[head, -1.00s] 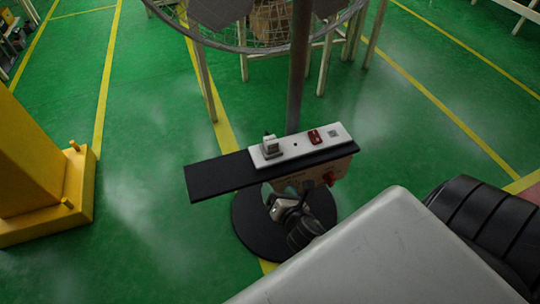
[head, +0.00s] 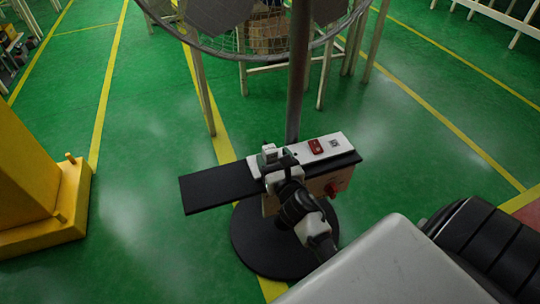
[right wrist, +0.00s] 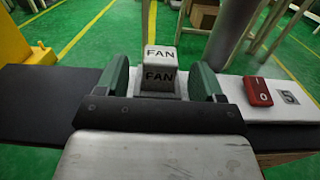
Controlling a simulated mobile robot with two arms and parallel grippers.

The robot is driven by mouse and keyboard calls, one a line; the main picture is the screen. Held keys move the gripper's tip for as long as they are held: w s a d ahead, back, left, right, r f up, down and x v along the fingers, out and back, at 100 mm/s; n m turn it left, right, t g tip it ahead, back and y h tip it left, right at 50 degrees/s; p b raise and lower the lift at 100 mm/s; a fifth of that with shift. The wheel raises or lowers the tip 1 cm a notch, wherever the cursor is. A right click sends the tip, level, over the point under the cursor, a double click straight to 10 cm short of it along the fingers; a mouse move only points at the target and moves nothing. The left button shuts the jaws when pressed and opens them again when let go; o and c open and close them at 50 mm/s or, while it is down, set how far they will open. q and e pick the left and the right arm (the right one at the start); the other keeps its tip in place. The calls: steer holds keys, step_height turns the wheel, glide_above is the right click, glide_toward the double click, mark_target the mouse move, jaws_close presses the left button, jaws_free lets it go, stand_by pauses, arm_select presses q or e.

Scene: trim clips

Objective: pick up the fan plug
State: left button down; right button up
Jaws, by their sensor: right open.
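The fan plug (head: 270,151) is a small white block standing on a white panel (head: 333,143). In the right wrist view the plug (right wrist: 160,78) shows the word FAN on its top and on its near side. My right gripper (head: 277,159) is at the plug. In the right wrist view its two green fingers (right wrist: 162,74) are open, one to the left and one to the right of the plug, with gaps visible. My left gripper is not in view.
A black shelf (head: 213,188) extends left. A grey pole (head: 298,75) rises behind, below a large fan cage (head: 260,50). A yellow post (head: 30,170) stands left.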

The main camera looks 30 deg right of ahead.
mark_target(272, 156)
steer(key=shift+x, duration=1.55)
steer(key=shift+f, duration=0.15)
steer(key=shift+c, duration=0.5)
steer(key=c, duration=0.9)
steer(key=shift+c, duration=0.2)
